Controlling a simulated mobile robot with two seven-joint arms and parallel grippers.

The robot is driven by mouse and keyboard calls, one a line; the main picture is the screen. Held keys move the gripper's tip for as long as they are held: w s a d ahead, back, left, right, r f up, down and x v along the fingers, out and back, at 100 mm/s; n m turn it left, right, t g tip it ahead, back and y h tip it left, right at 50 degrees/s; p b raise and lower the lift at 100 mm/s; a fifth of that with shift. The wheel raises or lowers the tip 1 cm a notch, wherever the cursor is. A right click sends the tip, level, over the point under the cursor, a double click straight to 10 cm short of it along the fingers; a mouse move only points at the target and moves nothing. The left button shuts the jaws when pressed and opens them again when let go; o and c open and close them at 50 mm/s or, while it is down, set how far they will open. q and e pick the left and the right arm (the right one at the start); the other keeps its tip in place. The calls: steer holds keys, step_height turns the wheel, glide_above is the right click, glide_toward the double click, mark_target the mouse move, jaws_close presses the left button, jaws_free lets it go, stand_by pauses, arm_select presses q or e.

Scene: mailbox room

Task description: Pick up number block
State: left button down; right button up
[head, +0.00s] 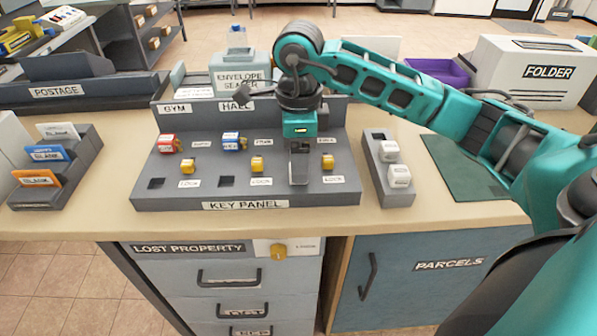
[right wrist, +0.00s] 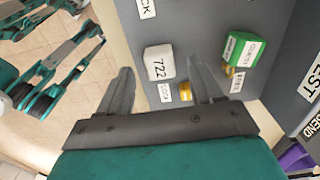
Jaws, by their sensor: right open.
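A white number block marked 722 (right wrist: 159,62) sits on the key panel (head: 240,206), beside a LOCK label and a yellow knob, in the right wrist view. My right gripper (head: 299,178) points down over the right part of the panel. Its fingers are open, and the block shows between the fingertips; I cannot tell if they touch it. In the head view the gripper hides this block. Two more white blocks, upper (head: 389,151) and lower (head: 399,175), sit in a grey rack (head: 385,200) to the right. My left gripper is not in view.
The panel also bears a red block (head: 168,143), a blue block (head: 231,141), a green block (right wrist: 238,48), several yellow knobs and two empty square slots. An envelope sealer (head: 240,78) stands behind. A card holder (head: 60,185) stands left.

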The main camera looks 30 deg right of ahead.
step_height(320, 180, down, 2)
steer(key=shift+f, duration=0.1)
steer(key=c, duration=1.1)
